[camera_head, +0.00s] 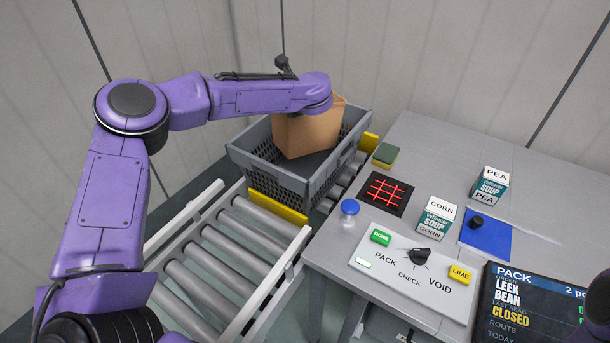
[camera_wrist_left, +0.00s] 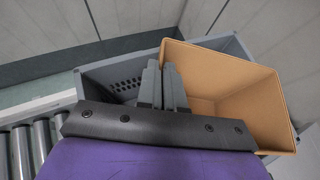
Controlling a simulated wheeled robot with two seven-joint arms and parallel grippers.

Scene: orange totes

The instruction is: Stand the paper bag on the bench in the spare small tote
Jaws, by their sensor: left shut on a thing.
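The brown paper bag (camera_head: 308,133) is open-topped and inside the grey small tote (camera_head: 264,168), toward its far right part. It looks roughly upright with a slight tilt; I cannot tell whether its base touches the tote floor. The bag (camera_wrist_left: 235,80) and tote (camera_wrist_left: 100,72) also show in the left wrist view. My left gripper (camera_wrist_left: 163,85) is shut on the bag's near-left wall at the rim. In the head view my left wrist hides the fingers.
The tote stands on a roller conveyor (camera_head: 222,252) between yellow stops (camera_head: 277,206). The grey bench (camera_head: 430,150) to the right holds a sponge (camera_head: 385,155), soup boxes (camera_head: 437,218), a blue-capped jar (camera_head: 349,212), a switch panel (camera_head: 415,278) and a screen (camera_head: 535,310). A wall stands behind.

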